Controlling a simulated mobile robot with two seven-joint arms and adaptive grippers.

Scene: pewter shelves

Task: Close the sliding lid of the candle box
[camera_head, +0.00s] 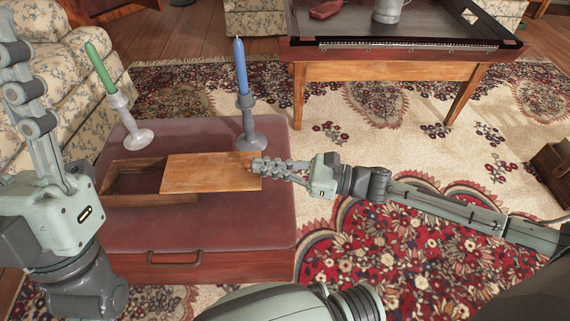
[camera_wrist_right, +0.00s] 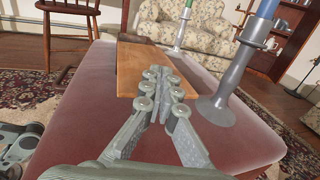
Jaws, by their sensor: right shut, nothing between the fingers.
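The candle box (camera_head: 152,199) is a dark wooden box lying on a padded red top. Its lighter wooden lid (camera_head: 208,172) is slid to the right, leaving the left part of the box open. A small brown knob shows at the lid's right end. My right gripper (camera_head: 256,167) is shut and empty, with its fingertips at that right end; contact is unclear. In the right wrist view the lid (camera_wrist_right: 143,70) lies just ahead of the closed fingers (camera_wrist_right: 160,90). My left gripper (camera_head: 18,65) is raised at the left edge, partly cut off, away from the box.
A blue candle in a grey holder (camera_head: 249,127) stands close behind the lid's right end. A green candle in a pale holder (camera_head: 127,117) stands behind the box's left part. A tray table (camera_head: 400,70) is at the back. The red top (camera_head: 240,222) is clear in front.

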